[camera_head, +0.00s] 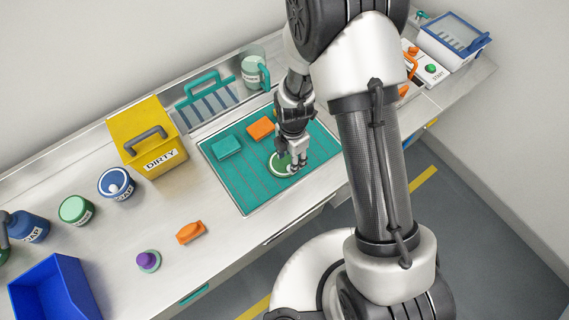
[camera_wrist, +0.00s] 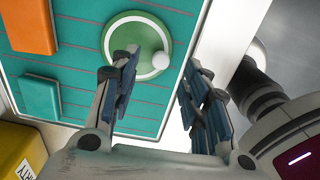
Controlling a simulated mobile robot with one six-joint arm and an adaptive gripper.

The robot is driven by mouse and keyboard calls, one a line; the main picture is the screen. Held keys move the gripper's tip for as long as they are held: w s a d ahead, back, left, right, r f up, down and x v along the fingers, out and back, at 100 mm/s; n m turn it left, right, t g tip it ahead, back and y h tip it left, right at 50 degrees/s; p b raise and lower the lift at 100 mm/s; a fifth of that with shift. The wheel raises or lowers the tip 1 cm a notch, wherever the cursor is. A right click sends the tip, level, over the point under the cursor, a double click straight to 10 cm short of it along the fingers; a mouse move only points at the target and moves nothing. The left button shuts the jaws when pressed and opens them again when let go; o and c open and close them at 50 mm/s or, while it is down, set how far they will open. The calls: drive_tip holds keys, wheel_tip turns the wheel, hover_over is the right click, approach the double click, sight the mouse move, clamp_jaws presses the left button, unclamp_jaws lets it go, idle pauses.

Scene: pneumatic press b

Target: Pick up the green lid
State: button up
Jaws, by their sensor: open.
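The green lid (camera_head: 279,168) is a round green disc with a white ring, lying on the teal mat (camera_head: 240,192) in the sink-like tray area. It also shows in the wrist view (camera_wrist: 126,37), with a round white knob (camera_wrist: 160,60) on it. My gripper (camera_head: 297,163) is right over the lid and hides part of it in the head view. In the wrist view my gripper (camera_wrist: 158,72) is open and empty. Its left finger overlaps the lid's lower edge, and the right finger is off to the lid's right. I cannot tell whether a finger touches the lid.
An orange block (camera_head: 260,128) and a teal block (camera_head: 227,147) lie on the same mat. A yellow DIRTY box (camera_head: 140,120), a teal rack (camera_head: 205,92) and a mug (camera_head: 254,73) stand near the mat. An orange piece (camera_head: 190,233) lies on the left counter.

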sight(280, 168)
wheel_tip(280, 168, down, 5)
drive_tip(key=shift+s+f+b, duration=0.1)
drive_tip(key=shift+s+b, duration=0.05)
drive_tip(key=shift+b, duration=0.7)
drive_tip(key=shift+c, duration=0.3)
clamp_jaws()
